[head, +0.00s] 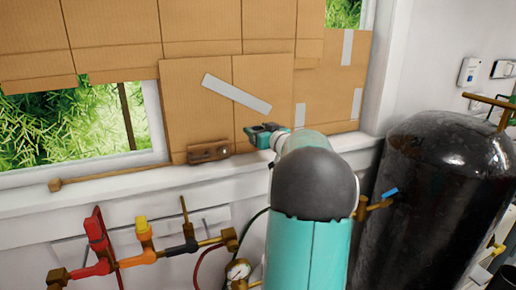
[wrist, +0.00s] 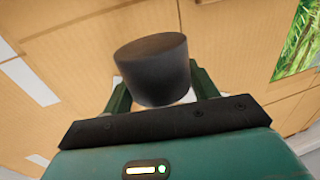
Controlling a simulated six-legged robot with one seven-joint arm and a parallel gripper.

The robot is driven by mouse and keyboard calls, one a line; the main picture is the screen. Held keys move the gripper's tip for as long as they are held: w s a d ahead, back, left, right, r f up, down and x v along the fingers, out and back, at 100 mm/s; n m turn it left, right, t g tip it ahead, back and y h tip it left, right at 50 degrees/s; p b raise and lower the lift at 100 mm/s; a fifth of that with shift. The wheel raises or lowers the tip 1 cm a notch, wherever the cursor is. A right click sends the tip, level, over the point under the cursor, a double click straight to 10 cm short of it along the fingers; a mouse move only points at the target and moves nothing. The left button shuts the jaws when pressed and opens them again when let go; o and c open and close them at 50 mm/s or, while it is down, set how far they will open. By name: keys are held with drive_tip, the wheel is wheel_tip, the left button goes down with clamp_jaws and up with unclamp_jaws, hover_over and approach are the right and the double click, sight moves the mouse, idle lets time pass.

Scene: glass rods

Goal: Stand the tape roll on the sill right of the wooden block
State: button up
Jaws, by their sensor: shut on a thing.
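A dark grey tape roll (wrist: 152,72) sits between the two fingers of my gripper (wrist: 160,90) in the wrist view. The gripper is shut on it. In the head view my gripper (head: 256,132) is over the sill (head: 110,187), just right of the wooden block (head: 208,151). The block is brown and stands on the sill against the cardboard. I cannot make out the tape roll clearly in the head view, nor whether it touches the sill.
Cardboard sheets (head: 190,90) with grey tape strips cover most of the window behind. A thin wooden stick (head: 110,174) lies on the sill at left. Red and orange valves (head: 145,240) stand below. A black gas cylinder (head: 430,190) is at right.

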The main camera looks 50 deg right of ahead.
drive_tip(key=w+d+f, duration=0.1)
drive_tip(key=d+f, duration=0.1)
drive_tip(key=f, duration=0.1)
drive_tip(key=w+d+f, duration=0.1)
drive_tip(key=f, duration=0.1)
drive_tip(key=shift+w, duration=0.35)
drive_tip(key=shift+f, duration=1.6)
drive_tip(key=shift+f, duration=0.15)
drive_tip(key=o, duration=1)
drive_tip(key=shift+o, duration=0.2)
